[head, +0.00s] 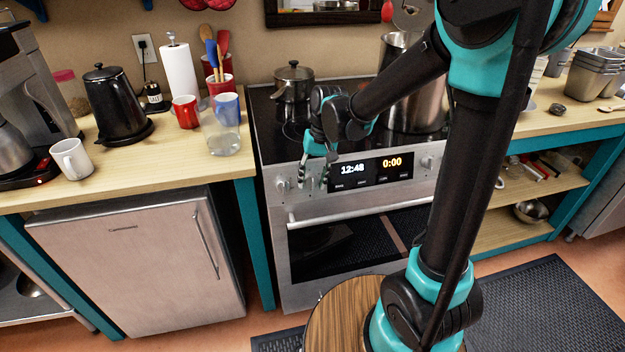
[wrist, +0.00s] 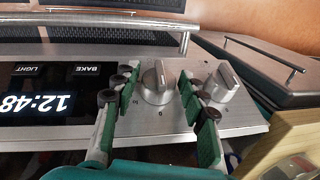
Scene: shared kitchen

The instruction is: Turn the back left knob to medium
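The stove (head: 268,150) has a front panel with a lit clock display (wrist: 45,102), which shows upside down in the wrist view. Beside the display are two round silver knobs. The knob nearer the display (wrist: 157,84) sits between the fingers of my gripper (wrist: 154,112). The outer knob (wrist: 222,82) is just outside the right finger, which partly covers it. My gripper is open, with visible gaps on both sides of the nearer knob. In the head view my gripper (head: 313,178) is at the panel left of the display and partly hides these knobs.
A pot (head: 293,86) and a tall steel pot (head: 415,108) stand on the cooktop. The oven handle (head: 345,214) runs below the panel. A clear glass jar (head: 222,140), mugs and a black kettle (head: 112,105) are on the left counter.

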